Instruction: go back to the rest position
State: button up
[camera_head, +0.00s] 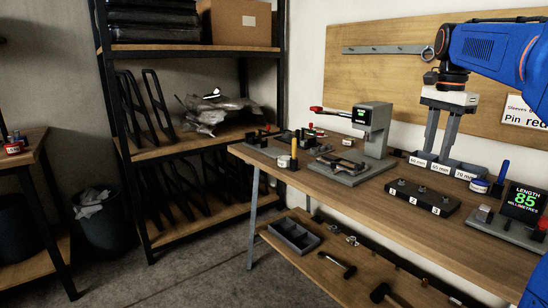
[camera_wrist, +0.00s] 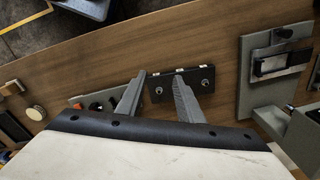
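My gripper (camera_head: 437,150) hangs fingers-down at the end of my blue arm, at the right of the head view. Its two grey fingers are apart with nothing between them. In the head view the fingertips overlap the grey bin (camera_head: 459,169) labelled 60, 65 and 70 mm; whether they touch it cannot be told there. In the wrist view my open gripper (camera_wrist: 159,76) points toward the black numbered block (camera_wrist: 182,84) on the wooden bench, and no held object shows. The block (camera_head: 408,198) also shows in the head view, in front of the bin.
The workbench (camera_head: 335,192) carries a grey press (camera_head: 372,130) and a gauge with a display reading 85 (camera_head: 522,202). A pegboard (camera_head: 390,70) is on the wall behind. A shelf rack (camera_head: 190,150) and a bin (camera_head: 105,220) stand left. Open floor lies front left.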

jog(key=s+a+f+n+t, duration=0.1)
jog(key=s+a+f+n, duration=0.3)
jog(key=s+f, duration=0.5)
jog(key=s+a+f+n+t, duration=0.2)
jog(key=s+a+f+n, duration=0.3)
jog(key=s+f, duration=0.4)
jog(key=s+a+f+n+t, duration=0.1)
jog(key=s+a+f+n, duration=0.3)
jog(key=s+f, duration=0.5)
jog(key=shift+s+a+n, duration=0.4)
jog(key=shift+s+n, duration=0.15)
jog(key=shift+n, duration=0.45)
jog(key=shift+r, duration=0.1)
